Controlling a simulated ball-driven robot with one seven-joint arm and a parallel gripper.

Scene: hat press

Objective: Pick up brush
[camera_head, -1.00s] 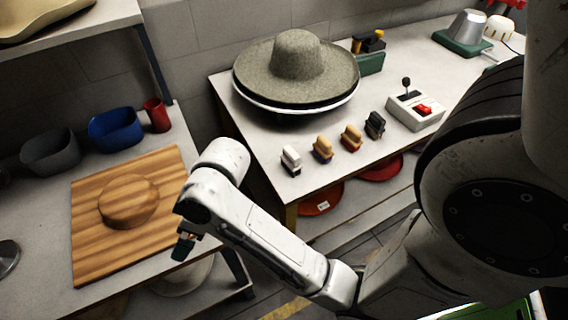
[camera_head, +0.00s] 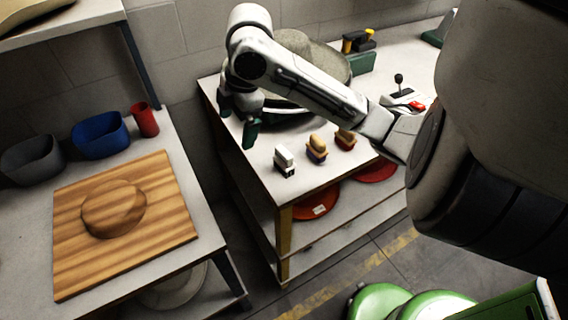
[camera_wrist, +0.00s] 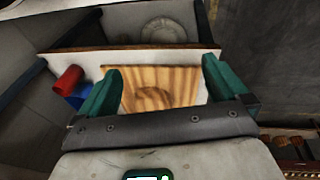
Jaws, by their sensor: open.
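Three small brushes stand in a row near the front edge of the right table: a white one (camera_head: 284,160), a yellow one with a dark base (camera_head: 317,147) and a yellow one with a red base (camera_head: 346,138). The dark brush at the row's end is hidden behind my arm. My gripper (camera_head: 238,120) is open and empty above the table's left edge, left of the white brush and apart from it. In the wrist view its green fingers (camera_wrist: 165,85) are spread wide, with no brush between them.
A grey hat (camera_head: 325,62) on the right table is partly behind my arm. A control box with a red switch (camera_head: 417,106) stands to the right. The left table holds a wooden board (camera_head: 165,225), a blue bin (camera_head: 100,136) and a red cup (camera_head: 145,120). A floor gap separates the tables.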

